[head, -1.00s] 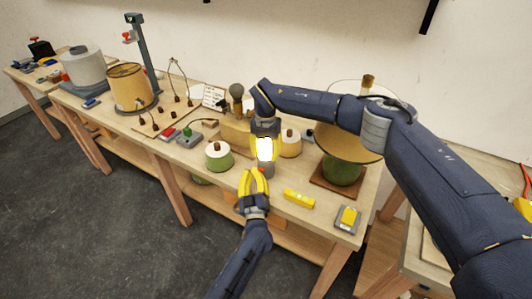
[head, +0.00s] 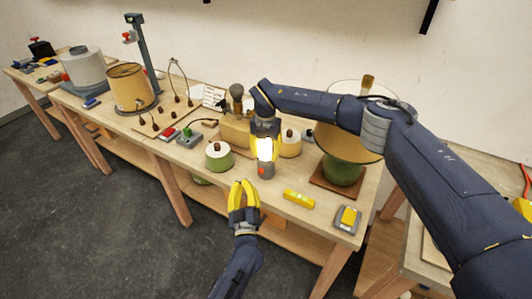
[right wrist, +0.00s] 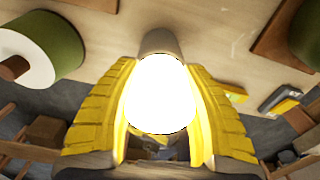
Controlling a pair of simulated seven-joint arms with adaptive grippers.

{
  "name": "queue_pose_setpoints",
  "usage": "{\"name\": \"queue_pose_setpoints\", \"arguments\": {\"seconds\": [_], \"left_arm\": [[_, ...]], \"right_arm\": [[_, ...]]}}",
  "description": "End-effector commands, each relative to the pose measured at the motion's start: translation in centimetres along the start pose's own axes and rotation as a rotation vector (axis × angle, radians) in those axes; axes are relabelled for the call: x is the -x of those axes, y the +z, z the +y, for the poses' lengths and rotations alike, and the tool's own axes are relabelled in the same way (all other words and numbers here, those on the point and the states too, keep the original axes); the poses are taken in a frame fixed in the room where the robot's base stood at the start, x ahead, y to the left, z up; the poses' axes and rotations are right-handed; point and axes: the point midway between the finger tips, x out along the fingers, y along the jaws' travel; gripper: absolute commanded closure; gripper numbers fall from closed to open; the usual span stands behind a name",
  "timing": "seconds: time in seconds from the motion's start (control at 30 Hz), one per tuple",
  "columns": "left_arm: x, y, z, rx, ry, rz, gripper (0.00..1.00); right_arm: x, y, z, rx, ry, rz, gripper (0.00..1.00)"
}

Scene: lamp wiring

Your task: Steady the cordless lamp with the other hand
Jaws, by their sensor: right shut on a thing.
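The cordless lamp (head: 267,168) stands upright near the table's front edge, with a grey body, a red spot low on its front and a brightly glowing top. My right gripper (head: 265,143) reaches down from above and is shut on the lamp around its glowing top. In the right wrist view the glowing top (right wrist: 160,93) sits between the yellow fingers, with the grey body beyond it. My left gripper (head: 244,184) is in front of the table edge, to the lower left of the lamp, apart from it. Its fingers look parted and empty.
A green-and-white pot with a knob (head: 218,156) stands left of the lamp. A yellow level (head: 299,198) and a grey box with a yellow top (head: 347,217) lie to the right. A large green-based lamp (head: 342,170) stands behind right.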

Motion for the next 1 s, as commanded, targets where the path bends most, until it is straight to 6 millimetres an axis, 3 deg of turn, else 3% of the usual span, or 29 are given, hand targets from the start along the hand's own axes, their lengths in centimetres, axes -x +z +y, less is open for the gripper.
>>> {"name": "queue_pose_setpoints", "arguments": {"seconds": [0.27,0.3,0.5,0.8,1.0], "left_arm": [[0.1,-0.1,-0.1,0.000,0.000,0.000,1.00],[0.1,-0.1,-0.1,0.000,0.000,0.000,1.00],[0.1,-0.1,-0.1,0.000,0.000,0.000,1.00],[0.1,-0.1,-0.1,0.000,0.000,0.000,1.00],[0.1,-0.1,-0.1,0.000,0.000,0.000,1.00]], "right_arm": [[-0.1,-0.1,0.0,0.001,-0.001,0.002,0.92],[-0.1,-0.1,0.0,0.001,-0.001,0.002,0.54],[-0.1,-0.1,0.0,0.001,0.000,0.001,0.31],[0.2,0.0,0.0,0.000,0.000,0.000,0.31],[2.3,0.1,0.0,0.000,0.001,-0.003,0.31]]}}
